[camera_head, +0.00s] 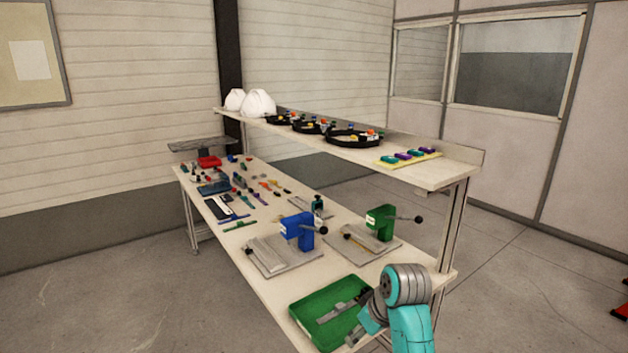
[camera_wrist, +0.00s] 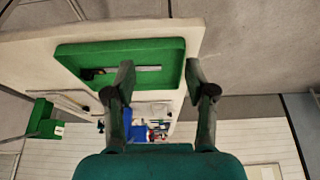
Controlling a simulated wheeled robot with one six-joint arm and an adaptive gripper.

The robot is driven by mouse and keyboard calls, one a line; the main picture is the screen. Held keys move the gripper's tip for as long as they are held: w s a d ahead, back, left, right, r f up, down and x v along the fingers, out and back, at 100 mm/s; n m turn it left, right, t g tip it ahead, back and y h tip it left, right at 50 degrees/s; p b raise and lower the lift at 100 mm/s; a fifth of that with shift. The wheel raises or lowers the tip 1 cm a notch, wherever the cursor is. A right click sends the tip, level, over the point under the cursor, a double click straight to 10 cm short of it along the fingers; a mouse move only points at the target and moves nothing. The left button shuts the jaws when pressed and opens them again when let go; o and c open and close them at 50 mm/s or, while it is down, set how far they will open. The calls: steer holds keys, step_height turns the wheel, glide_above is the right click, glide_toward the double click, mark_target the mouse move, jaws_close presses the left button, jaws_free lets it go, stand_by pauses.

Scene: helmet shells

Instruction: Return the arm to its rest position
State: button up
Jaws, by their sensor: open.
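My arm (camera_head: 408,325), turquoise with grey joints, is at the near right corner of the workbench in the head view. My gripper (camera_wrist: 160,74) shows in the wrist view with its two dark fingers spread wide apart and nothing between them. A green tray (camera_wrist: 75,58) lies beyond the fingers in the wrist view, with a grey metal tool (camera_wrist: 146,69) in it. In the head view the green tray (camera_head: 302,312) lies on the near end of the bench, just left of my arm.
A blue clamp (camera_head: 299,231) and a green clamp (camera_head: 380,222) stand on boards behind the tray. The workbench (camera_head: 268,205) carries several small parts farther back. A raised shelf (camera_head: 440,178) holds white helmet shells (camera_head: 259,104) and black rings (camera_head: 354,139).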

steer(key=s+d+f+m+t, duration=0.1)
steer(key=s+f, duration=0.4)
steer(key=f, duration=0.3)
steer(key=s+d+f+m+t, duration=0.1)
steer(key=s+f+t, duration=0.1)
steer(key=s+f, duration=0.5)
steer(key=s+d+f+m+t+h, duration=0.1)
steer(key=s+d+f+m+t, duration=0.1)
steer(key=s+f, duration=0.8)
steer(key=s+d+r+m+t+h, duration=0.15)
steer(key=s+r, duration=0.25)
steer(key=s, duration=0.6)
steer(key=s+d+r+m+t, duration=0.1)
steer(key=s+r+t, duration=0.15)
steer(key=s, duration=0.65)
steer(key=s+r+t, duration=0.2)
steer(key=s+r, duration=0.9)
steer(key=r, duration=0.2)
steer(key=shift+s+d, duration=0.3)
steer(key=shift+d, duration=0.1)
